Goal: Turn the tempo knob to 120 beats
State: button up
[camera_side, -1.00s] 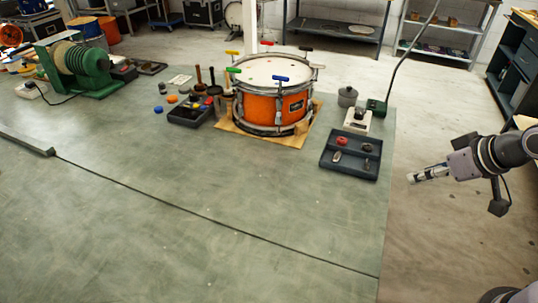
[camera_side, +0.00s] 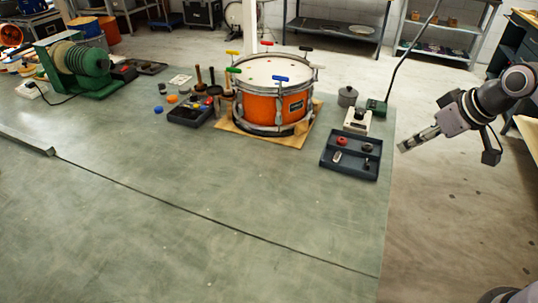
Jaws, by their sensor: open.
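A small white box with a dark round knob on top (camera_side: 358,116) stands near the right edge of the bench, behind the dark tray. It looks like the tempo unit, but its markings are too small to read. My gripper (camera_side: 403,147) is open and empty, in the air just past the bench's right edge. It is to the right of the white box and lower in the picture, apart from it. Its fingers point left and slightly down.
A dark divided tray (camera_side: 336,173) with several small items sits in front of the white box. A green box with a tall bent stalk (camera_side: 377,107) and a grey lidded pot (camera_side: 347,97) stand behind. An orange drum (camera_side: 257,106) is to the left. The front bench is clear.

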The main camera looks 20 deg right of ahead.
jog(key=w+d+r+n+g, duration=0.1)
jog(key=w+d+r+n, duration=0.15)
jog(key=w, duration=0.75)
jog(key=n+g+y, duration=0.1)
jog(key=n+y, duration=0.1)
jog(key=n, duration=0.2)
send_over(360, 112)
jog(key=s+d, duration=0.2)
jog(key=s, duration=0.2)
notch_tip(360, 112, down, 8)
jog(key=x, duration=1)
jog(key=shift+s+f, duration=0.1)
jog(key=shift+f, duration=0.05)
jog(key=shift+d, duration=0.1)
jog(key=shift+c, duration=0.2)
jog(key=c, duration=1.1)
